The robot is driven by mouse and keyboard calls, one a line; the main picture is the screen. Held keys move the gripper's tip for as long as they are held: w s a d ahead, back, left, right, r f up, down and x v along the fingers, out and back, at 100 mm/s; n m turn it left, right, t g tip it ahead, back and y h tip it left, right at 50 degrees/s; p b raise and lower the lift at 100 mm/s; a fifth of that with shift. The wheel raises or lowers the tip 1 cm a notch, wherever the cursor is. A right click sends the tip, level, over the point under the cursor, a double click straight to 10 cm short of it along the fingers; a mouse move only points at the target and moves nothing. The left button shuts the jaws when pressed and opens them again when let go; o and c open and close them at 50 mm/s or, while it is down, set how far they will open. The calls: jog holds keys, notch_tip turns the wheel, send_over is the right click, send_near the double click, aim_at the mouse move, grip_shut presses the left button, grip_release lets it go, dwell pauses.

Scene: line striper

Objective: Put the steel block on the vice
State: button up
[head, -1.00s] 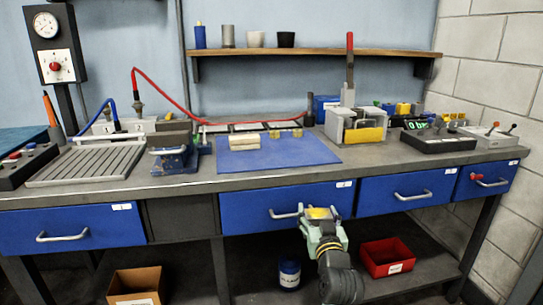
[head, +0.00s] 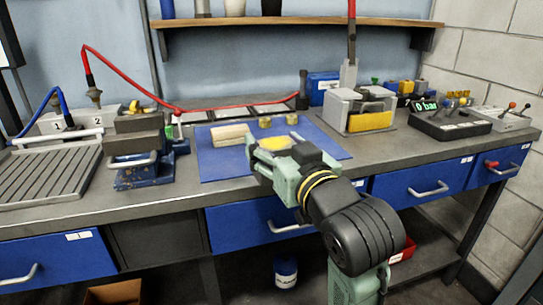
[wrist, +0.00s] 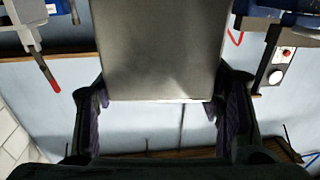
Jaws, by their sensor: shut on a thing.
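My gripper (head: 264,150) is above the front part of the blue mat, seen from behind. In the wrist view my gripper (wrist: 160,112) is shut on a grey, flat-faced steel block (wrist: 160,50), with one finger on each side. In the head view the gripper mostly hides the block. The blue vice (head: 138,172), with grey jaws and a pale handle, stands on the bench left of the mat, apart from my gripper.
The blue mat (head: 222,165) carries a pale block (head: 231,134) and small brass pieces (head: 265,122). A slotted plate (head: 45,175) lies left of the vice. A red hose (head: 125,75) arches behind it. A grey fixture (head: 355,108) stands at the right.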

jog(key=shift+r, duration=0.1)
jog(key=shift+w+r+p, duration=0.1)
jog(key=shift+w+p, duration=0.25)
jog(key=shift+p, duration=0.2)
jog(key=w+f+p, duration=0.1)
jog(key=w, duration=0.4)
jog(key=w+f+p, duration=0.1)
jog(key=w+p, duration=0.1)
jog(key=w, duration=0.3)
jog(key=w+f+p, duration=0.1)
jog(key=w, duration=0.4)
jog(key=shift+w+a+f+p, duration=0.15)
jog(key=shift+w+f+p, duration=0.1)
jog(key=shift+p, duration=0.1)
jog(key=shift+s+f+p, duration=0.1)
jog(key=shift+f+p, duration=0.2)
jog(key=shift+f, duration=0.35)
jog(key=shift+f, duration=0.1)
